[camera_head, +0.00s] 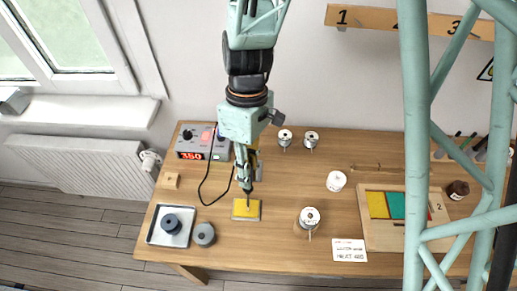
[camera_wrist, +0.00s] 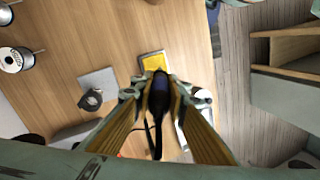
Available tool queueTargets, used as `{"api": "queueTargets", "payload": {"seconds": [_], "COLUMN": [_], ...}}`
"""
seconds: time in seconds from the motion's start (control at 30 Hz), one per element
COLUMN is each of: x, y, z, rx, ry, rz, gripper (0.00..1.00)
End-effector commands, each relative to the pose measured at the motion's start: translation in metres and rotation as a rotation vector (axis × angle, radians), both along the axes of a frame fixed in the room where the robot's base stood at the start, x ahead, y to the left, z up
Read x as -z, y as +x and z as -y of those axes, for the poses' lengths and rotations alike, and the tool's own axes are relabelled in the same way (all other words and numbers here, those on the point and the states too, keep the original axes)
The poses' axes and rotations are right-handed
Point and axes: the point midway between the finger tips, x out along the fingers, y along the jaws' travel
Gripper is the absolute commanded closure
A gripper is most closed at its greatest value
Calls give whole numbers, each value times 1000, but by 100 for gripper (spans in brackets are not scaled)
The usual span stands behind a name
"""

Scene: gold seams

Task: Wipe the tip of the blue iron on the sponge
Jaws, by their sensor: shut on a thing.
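My gripper (camera_head: 247,172) is shut on the blue iron (camera_wrist: 158,92), whose dark blue handle lies between the two fingers in the wrist view. In the head view the iron (camera_head: 248,189) points down, with its cord looping to the left. The yellow sponge (camera_head: 246,208) sits in a grey holder on the table, directly under the iron's tip. I cannot tell whether the tip touches the sponge. In the wrist view the sponge (camera_wrist: 154,63) shows just beyond the iron, which hides its lower part and the iron's tip.
A grey station (camera_head: 193,155) reading 350 stands at the back left. A tray (camera_head: 157,236) with a dark round thing and a grey round tin (camera_head: 204,234) are front left. A spool (camera_head: 310,217), white jar (camera_head: 336,181), white card (camera_head: 348,249) and wooden board (camera_head: 378,240) lie to the right.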

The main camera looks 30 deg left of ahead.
Motion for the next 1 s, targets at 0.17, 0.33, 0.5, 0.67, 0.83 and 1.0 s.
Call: {"api": "queueTargets", "payload": {"seconds": [0.17,0.33,0.5,0.67,0.83,1.0], "x": [-3,-3,-3,-3,-3,-2], "y": [-3,-4,-4,-4,-6,-8], "z": [-7,-9,-9,-9,-13,-17], "rx": [-4,-4,-3,-4,-4,-4], "ry": [5,5,5,5,5,5], "rz": [4,4,4,4,4,4], "gripper": [97,97,97,97,97,97]}}
